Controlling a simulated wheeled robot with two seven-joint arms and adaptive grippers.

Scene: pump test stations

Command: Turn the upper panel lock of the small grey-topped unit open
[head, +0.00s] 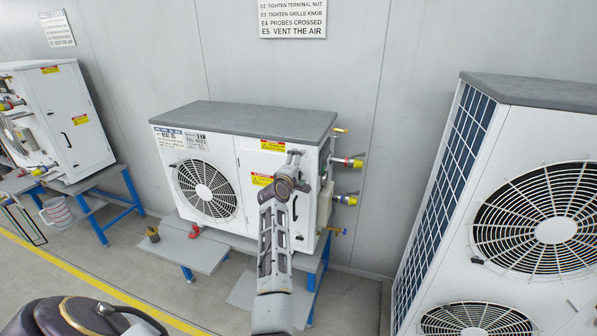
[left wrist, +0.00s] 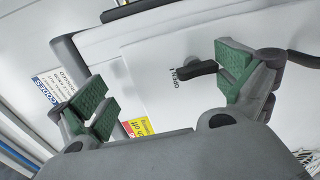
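The small grey-topped unit (head: 222,150) is a white box with a round fan grille, standing on a blue-legged bench in the middle of the head view. My left gripper (head: 294,160) is at its front right panel, near the top, and covers the upper lock there. In the left wrist view the upper panel lock (left wrist: 192,71) is a small black lever beside the printed word OPEN. My left gripper (left wrist: 165,88) is open, with the lock between its green pads, close to the right pad. Contact cannot be told. My right gripper is not in view.
Yellow and blue valves (head: 347,162) stick out from the unit's right side. A large fan unit (head: 465,170) stands at the right. Another white unit (head: 62,115) stands on a bench at the left. A low grey shelf (head: 190,250) juts out in front.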

